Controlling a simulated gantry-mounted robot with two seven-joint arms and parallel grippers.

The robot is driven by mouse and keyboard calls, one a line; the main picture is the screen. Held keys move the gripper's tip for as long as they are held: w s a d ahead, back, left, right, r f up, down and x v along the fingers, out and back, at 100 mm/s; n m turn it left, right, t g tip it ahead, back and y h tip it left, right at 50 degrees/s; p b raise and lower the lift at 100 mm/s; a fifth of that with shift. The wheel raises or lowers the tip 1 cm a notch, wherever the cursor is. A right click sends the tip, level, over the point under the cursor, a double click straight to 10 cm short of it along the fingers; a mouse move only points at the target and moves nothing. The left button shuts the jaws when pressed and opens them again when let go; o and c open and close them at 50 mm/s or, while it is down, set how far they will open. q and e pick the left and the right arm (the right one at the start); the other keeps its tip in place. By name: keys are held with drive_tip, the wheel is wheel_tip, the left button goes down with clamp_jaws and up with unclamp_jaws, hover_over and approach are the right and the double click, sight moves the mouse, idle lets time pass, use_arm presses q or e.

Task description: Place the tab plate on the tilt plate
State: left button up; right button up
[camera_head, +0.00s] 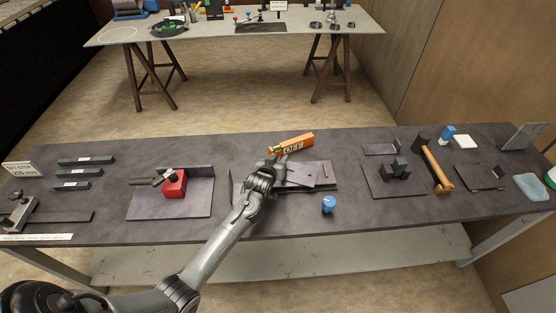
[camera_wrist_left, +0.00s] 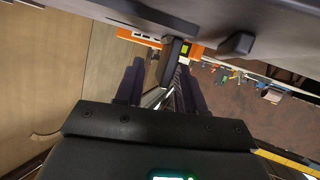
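A grey plate with small holes, which looks like the tab plate (camera_head: 302,174), lies over a darker plate assembly, apparently the tilt plate (camera_head: 327,178), at the middle of the bench. I cannot tell whether they touch. My left gripper (camera_head: 275,170) is at the left end of the grey plate. In the left wrist view, the gripper's two dark fingers (camera_wrist_left: 162,75) stand apart, with a gap between them. A grey plate (camera_wrist_left: 215,22) fills the top, and its short dark post (camera_wrist_left: 172,60) reaches toward the gap. Contact is unclear. My right gripper is out of view.
A blue-topped knob (camera_head: 328,203) stands in front. A red block (camera_head: 174,184) on a dark fixture is left; black blocks (camera_head: 394,168) and an orange-handled tool (camera_head: 437,169) are right.

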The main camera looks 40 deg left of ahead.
use_arm(q)
drive_tip(key=shift+r, duration=0.1)
drive_tip(key=shift+s+d+r, duration=0.2)
drive_tip(key=shift+s, duration=0.2)
drive_tip(key=p+v, duration=0.2)
drive_tip(key=v, duration=0.8)
drive_tip(key=s+d+f+m+g+h, duration=0.1)
drive_tip(key=s+d+m+g, duration=0.1)
drive_tip(key=s+d, duration=0.4)
drive_tip(key=s+d+f+m+g+h, duration=0.1)
drive_tip(key=s+d, duration=0.5)
drive_tip(key=s, duration=0.6)
drive_tip(key=s+d+f+m+g+h, duration=0.1)
drive_tip(key=s+d+m+g+h, duration=0.2)
drive_tip(key=s, duration=0.6)
drive_tip(key=d+m+g, duration=0.2)
drive_tip(key=d+g, duration=0.1)
drive_tip(key=shift+s+f, duration=0.2)
drive_tip(key=shift+f, duration=0.2)
drive_tip(key=shift+r, duration=0.1)
wheel_tip(320, 180, up, 25)
drive_tip(key=p, duration=2.5)
